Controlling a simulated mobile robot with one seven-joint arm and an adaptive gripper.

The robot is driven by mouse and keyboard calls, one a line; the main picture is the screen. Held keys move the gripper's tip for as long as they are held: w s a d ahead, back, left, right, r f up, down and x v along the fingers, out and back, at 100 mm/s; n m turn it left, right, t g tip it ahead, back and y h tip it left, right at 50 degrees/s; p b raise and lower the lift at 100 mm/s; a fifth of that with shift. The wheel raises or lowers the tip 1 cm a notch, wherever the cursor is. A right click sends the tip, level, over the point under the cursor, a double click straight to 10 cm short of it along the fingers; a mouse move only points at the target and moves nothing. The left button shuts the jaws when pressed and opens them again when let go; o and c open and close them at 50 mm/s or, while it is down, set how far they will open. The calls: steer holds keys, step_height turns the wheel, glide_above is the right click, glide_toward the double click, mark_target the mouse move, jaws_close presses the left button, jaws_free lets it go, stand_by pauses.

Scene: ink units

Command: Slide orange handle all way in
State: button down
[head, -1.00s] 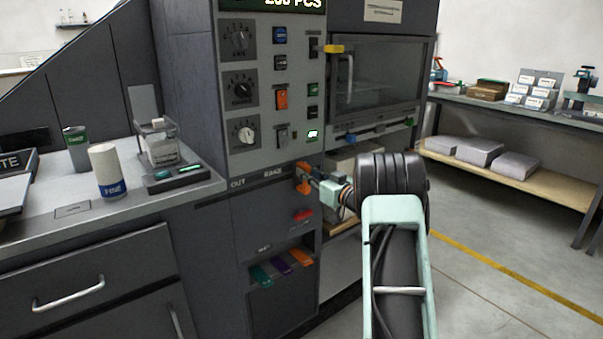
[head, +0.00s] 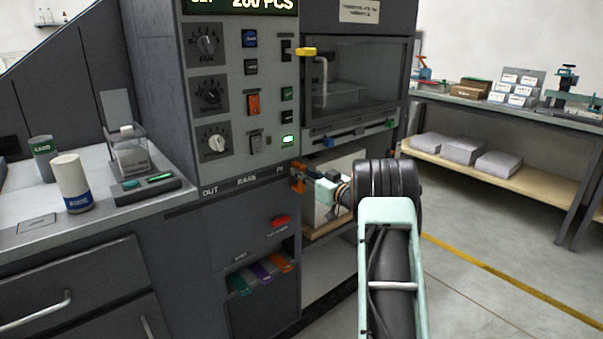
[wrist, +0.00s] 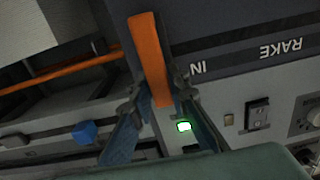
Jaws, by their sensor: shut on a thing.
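The orange handle (head: 298,178) sits at the right end of the dark RAKE slot (head: 232,188), just beyond the IN label (head: 281,169) and far from the OUT label. My gripper (head: 306,175) is shut on the handle. In the upside-down wrist view, the handle (wrist: 147,45) stands between the two fingers of my gripper (wrist: 157,84), beside the IN label (wrist: 198,69). A thin orange rod (wrist: 62,75) runs off to the left behind it. Whether the handle touches the end of the slot cannot be told.
A control panel with knobs and switches (head: 253,104) is above the slot. A windowed chamber (head: 355,85) with a yellow handle (head: 306,52) and a blue knob (head: 328,142) is at upper right. A counter (head: 100,215) is at left. Floor (head: 470,270) at right is clear.

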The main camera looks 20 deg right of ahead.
steer(key=shift+d+r, duration=0.1)
steer(key=shift+d, duration=0.2)
steer(key=c, duration=1.8)
jaws_free()
steer(key=shift+w, duration=0.1)
steer(key=shift+c, duration=0.2)
steer(key=v, duration=1.2)
